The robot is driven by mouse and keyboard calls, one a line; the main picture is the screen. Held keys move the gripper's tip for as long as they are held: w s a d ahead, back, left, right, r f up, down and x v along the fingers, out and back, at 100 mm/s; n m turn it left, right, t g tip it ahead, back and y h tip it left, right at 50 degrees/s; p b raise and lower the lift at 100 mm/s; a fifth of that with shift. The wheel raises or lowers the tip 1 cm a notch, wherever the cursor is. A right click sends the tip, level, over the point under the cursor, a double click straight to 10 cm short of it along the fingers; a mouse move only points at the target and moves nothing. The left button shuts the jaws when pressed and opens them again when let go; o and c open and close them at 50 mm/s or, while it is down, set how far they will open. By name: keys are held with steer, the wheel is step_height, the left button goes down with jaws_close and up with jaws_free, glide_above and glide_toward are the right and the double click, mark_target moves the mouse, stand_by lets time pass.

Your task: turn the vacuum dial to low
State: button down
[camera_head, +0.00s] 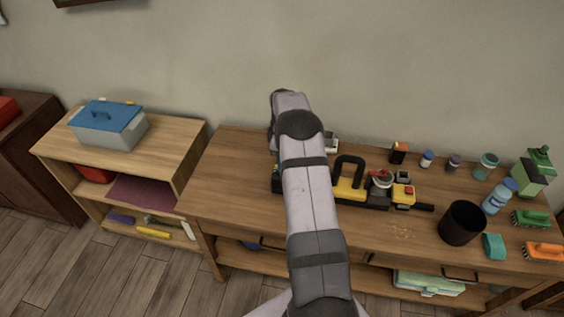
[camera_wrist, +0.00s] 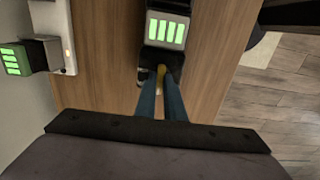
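The vacuum appears to be the yellow and black machine (camera_head: 345,190) with a black loop handle, lying on the wooden table just right of my arm. A red part (camera_head: 379,174) sits over a pale round piece on it; I cannot tell whether this is the dial or how it is set. In the head view my arm hides my gripper. In the wrist view my gripper's two blue fingers (camera_wrist: 160,82) reach to a black block with a lit green bar panel (camera_wrist: 166,32). A small yellow bit shows between the tips; whether they grip it is unclear.
A wall charger-like unit (camera_wrist: 17,60) with green bars sits at the left in the wrist view. In the head view, a black cup (camera_head: 461,223), a blue bottle (camera_head: 497,197), brushes (camera_head: 532,218) and small jars stand right. The table's left part (camera_head: 225,180) is clear.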

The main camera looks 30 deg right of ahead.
steer(key=shift+m, duration=0.3)
steer(key=m+b, duration=0.2)
steer(key=m, duration=0.6)
steer(key=shift+b, duration=0.4)
stand_by(0.3)
steer(key=c, duration=1.8)
jaws_free()
steer(key=shift+c, duration=0.2)
steer(key=shift+r+b, duration=1.1)
steer(key=shift+r, duration=2.65)
